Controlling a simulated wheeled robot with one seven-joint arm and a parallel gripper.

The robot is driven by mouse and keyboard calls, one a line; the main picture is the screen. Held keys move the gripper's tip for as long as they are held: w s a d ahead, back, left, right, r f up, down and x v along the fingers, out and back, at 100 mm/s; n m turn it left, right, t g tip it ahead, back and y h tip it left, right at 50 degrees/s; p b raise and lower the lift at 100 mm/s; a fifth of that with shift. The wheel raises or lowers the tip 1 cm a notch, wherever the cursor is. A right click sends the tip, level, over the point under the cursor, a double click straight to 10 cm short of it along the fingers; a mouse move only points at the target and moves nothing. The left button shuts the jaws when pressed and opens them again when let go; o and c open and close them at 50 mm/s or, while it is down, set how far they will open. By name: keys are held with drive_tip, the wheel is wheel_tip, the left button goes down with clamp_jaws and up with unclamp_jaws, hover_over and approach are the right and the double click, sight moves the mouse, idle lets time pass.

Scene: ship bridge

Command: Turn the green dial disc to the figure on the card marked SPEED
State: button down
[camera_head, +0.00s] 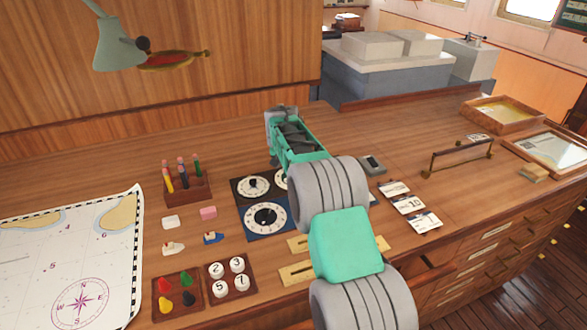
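A black dial panel (239,188) shows a pale round dial (254,186) with a dark centre, and part of a second pale dial (281,183) beside my arm. A blue panel (247,228) in front carries a larger white dial (265,217) with a black centre. I see no green disc; my arm covers the area to the right of these dials. Three white cards lie right of my arm: a back one (393,187), a middle one (409,204) and a front one (424,222). Their words are too small to read. My gripper (279,118) is above the desk behind the dials; its fingers cannot be made out.
A chart (70,260) covers the left. A brass-handled rail (457,158) and framed trays are right. The back desk is mostly clear.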

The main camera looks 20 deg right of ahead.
drive_tip(key=shift+m, duration=0.3)
drive_tip(key=c, duration=1.3)
unclamp_jaws()
drive_tip(key=shift+o, duration=0.2)
drive_tip(key=b+v, duration=0.1)
drive_tip(key=v, duration=0.6)
drive_tip(key=shift+r, duration=0.4)
drive_tip(key=shift+a, duration=0.1)
drive_tip(key=s+a+r+n+y, duration=0.1)
drive_tip(key=s+a+r+n, duration=0.15)
drive_tip(key=s, duration=0.65)
drive_tip(key=s+a+r+n, duration=0.2)
drive_tip(key=s+a, duration=0.2)
drive_tip(key=s, duration=0.5)
drive_tip(key=s+a+f+n, duration=0.1)
drive_tip(key=s+a+f, duration=0.2)
drive_tip(key=s, duration=0.5)
drive_tip(key=s+a+f+n+y, duration=0.1)
drive_tip(key=s+a+f+n, duration=0.1)
drive_tip(key=s, duration=0.7)
wheel_tip(320, 180, down, 2)
drive_tip(key=shift+a+f+y, duration=0.15)
drive_tip(key=shift+a+y, duration=0.15)
drive_tip(key=shift+a, duration=0.2)
